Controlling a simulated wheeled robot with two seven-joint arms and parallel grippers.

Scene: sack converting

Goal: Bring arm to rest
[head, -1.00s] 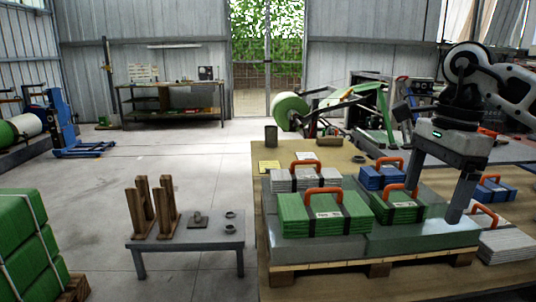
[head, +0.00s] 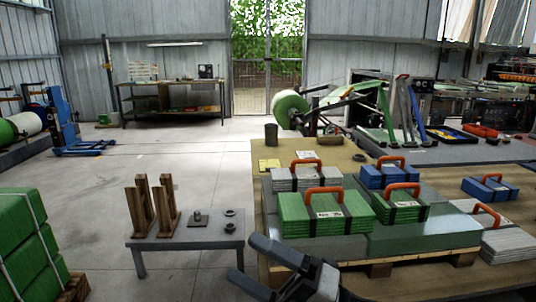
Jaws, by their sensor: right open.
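My right gripper (head: 246,258) is at the bottom middle of the head view, in front of the pallet's near left corner. Its two dark fingers point left and are spread apart, with nothing between them. The rest of my right arm is out of view below. My left gripper is not in view.
A wooden pallet (head: 436,260) bears green, white and blue sack bundles with orange handles, including a near green bundle (head: 297,217). A low grey table (head: 186,243) with wooden stands is left of my gripper. Strapped green stacks (head: 28,240) stand far left. Open floor lies behind.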

